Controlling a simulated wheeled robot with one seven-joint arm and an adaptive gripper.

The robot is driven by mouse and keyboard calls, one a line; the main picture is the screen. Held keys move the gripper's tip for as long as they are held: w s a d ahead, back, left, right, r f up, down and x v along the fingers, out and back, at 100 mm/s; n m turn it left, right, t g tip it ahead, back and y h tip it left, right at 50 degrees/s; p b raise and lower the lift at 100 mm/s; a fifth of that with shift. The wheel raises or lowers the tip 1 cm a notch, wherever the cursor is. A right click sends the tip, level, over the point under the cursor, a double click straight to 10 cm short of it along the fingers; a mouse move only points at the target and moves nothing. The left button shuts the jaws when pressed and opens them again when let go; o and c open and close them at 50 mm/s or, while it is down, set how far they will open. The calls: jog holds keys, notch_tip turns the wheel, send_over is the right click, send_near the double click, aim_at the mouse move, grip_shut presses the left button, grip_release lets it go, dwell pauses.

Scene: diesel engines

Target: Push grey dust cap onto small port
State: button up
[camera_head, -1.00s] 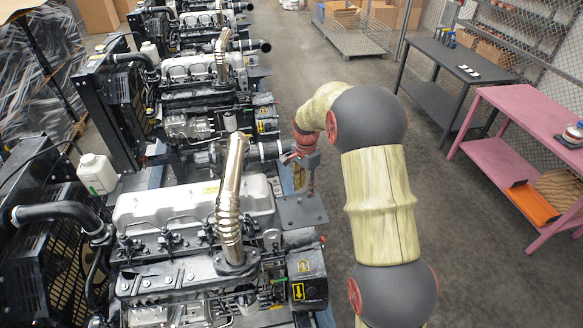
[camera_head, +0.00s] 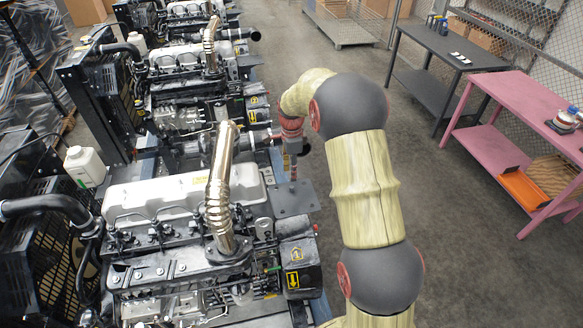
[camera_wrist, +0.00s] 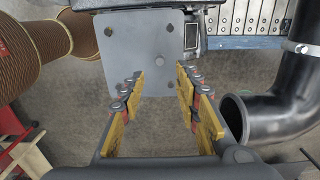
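My gripper (camera_head: 293,168) hangs over the flat grey plate (camera_head: 290,200) at the side of the nearest engine (camera_head: 190,220). In the wrist view my gripper (camera_wrist: 160,84) is open, with a wide empty gap between its yellow-padded fingers. The grey plate (camera_wrist: 135,45) lies beyond the fingertips. It has several holes and a small round grey feature (camera_wrist: 160,58) near its middle; I cannot tell whether this is the cap. I cannot make out the grey dust cap or the small port for certain in either view.
A black elbow pipe (camera_wrist: 285,105) with an open end is close to the right finger. A tall metal exhaust pipe (camera_head: 221,185) rises from the nearest engine. A black table (camera_head: 445,48) and a pink table (camera_head: 530,95) stand at the right. The floor between is clear.

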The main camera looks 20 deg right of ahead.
aim_at(292, 187)
jog(key=shift+f+b, duration=2)
jog(key=shift+f, duration=2)
jog(key=shift+c, duration=1.2)
grip_shut()
jog(key=shift+r, duration=0.15)
jog(key=shift+r+p, duration=1.25)
jog(key=shift+r, duration=1.2)
jog(key=shift+f, duration=0.1)
